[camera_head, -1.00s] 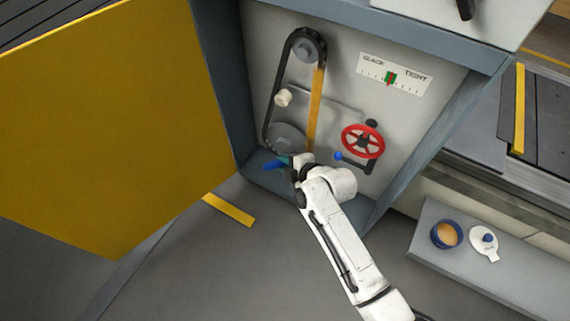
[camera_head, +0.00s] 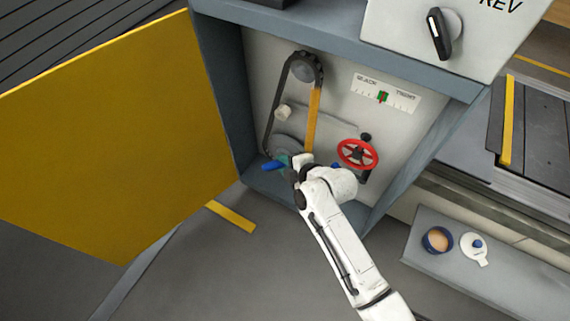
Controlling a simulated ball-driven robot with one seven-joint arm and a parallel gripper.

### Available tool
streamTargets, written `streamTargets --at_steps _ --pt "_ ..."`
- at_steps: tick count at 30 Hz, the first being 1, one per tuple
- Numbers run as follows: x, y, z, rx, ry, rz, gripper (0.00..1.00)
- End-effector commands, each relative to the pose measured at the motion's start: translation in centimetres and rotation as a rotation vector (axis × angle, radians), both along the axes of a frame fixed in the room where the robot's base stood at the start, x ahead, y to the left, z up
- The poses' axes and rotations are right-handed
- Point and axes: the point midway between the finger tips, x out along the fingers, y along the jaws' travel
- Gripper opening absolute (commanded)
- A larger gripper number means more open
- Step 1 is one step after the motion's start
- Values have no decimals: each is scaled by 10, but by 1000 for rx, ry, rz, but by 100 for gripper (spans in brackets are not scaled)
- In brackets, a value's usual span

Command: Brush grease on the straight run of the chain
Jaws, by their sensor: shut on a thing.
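The chain (camera_head: 273,108) loops around an upper sprocket (camera_head: 304,68) and a lower sprocket (camera_head: 288,146) inside the open cabinet. Its left run is dark. An amber-orange strip (camera_head: 312,120) lies along the straight right run. My gripper (camera_head: 287,163) is low in the cabinet, in front of the lower sprocket. It is shut on a brush with a blue handle (camera_head: 271,166) that sticks out to the left. My wrist hides the brush's tip and the lower end of the right run, so I cannot tell whether the bristles touch the chain.
The yellow door (camera_head: 110,140) stands open on the left. A red handwheel (camera_head: 357,154) is right of the chain, below the slack-tight gauge (camera_head: 386,95). A grease tub (camera_head: 438,240) and its lid (camera_head: 474,247) rest on a grey ledge (camera_head: 510,268) at right.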

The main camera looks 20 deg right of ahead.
Motion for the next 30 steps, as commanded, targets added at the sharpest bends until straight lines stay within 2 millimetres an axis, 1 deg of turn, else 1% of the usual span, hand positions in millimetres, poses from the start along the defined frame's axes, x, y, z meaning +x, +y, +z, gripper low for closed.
streamTargets --at_steps 1,6,11,17,30 --pt "0 0 9 0 -1 0 0" --pt "1 0 22 0 -1 0 0" --pt "1 -1 24 1 -1 0 0" --pt "1 -2 18 0 -1 0 0" --pt "1 -1 -17 0 0 -1 0"
